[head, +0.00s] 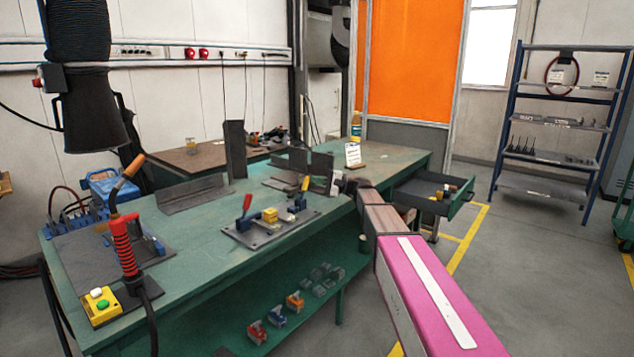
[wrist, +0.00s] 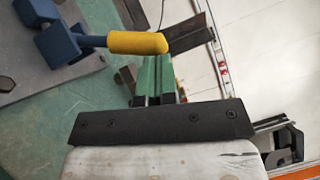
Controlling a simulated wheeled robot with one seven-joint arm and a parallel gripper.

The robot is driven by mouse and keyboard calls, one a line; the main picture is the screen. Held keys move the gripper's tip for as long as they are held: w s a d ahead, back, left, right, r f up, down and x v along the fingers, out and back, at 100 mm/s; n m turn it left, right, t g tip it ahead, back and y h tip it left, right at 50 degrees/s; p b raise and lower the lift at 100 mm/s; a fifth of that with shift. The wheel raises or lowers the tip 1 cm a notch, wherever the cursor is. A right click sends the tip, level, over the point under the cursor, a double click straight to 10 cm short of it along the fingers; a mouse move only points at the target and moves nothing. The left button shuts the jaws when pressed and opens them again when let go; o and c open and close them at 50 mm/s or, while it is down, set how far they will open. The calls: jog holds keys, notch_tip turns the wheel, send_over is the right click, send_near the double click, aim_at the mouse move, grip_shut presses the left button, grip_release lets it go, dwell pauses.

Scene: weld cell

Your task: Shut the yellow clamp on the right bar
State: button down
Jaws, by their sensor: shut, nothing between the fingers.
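The yellow clamp (head: 305,184) stands at the right end of a dark fixture plate (head: 262,238) on the green bench, its handle pointing up. In the wrist view its yellow handle (wrist: 137,42) sticks out from a blue body (wrist: 66,38). My gripper (wrist: 159,62) has its two green fingers together and empty, with the tips close by the handle's free end. I cannot tell whether they touch it. In the head view my gripper (head: 338,184) is just right of the clamp. The bar under the clamp is not clearly visible.
A red-handled clamp (head: 246,205) stands at the plate's left, with a yellow block (head: 270,214) between the clamps. Upright dark plates (head: 320,167) stand behind. A bottle (head: 356,126) and a white card (head: 353,154) stand at the back. An open drawer (head: 432,197) juts out right.

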jog(key=s+a+r+n+t+h, duration=0.1)
jog(key=s+a+r+n+h, duration=0.1)
jog(key=s+a+n+h, duration=0.4)
jog(key=shift+s+r+n+h, duration=0.35)
jog(key=shift+s+n, duration=0.65)
jog(key=shift+n, duration=0.6)
jog(key=shift+a+f, duration=0.1)
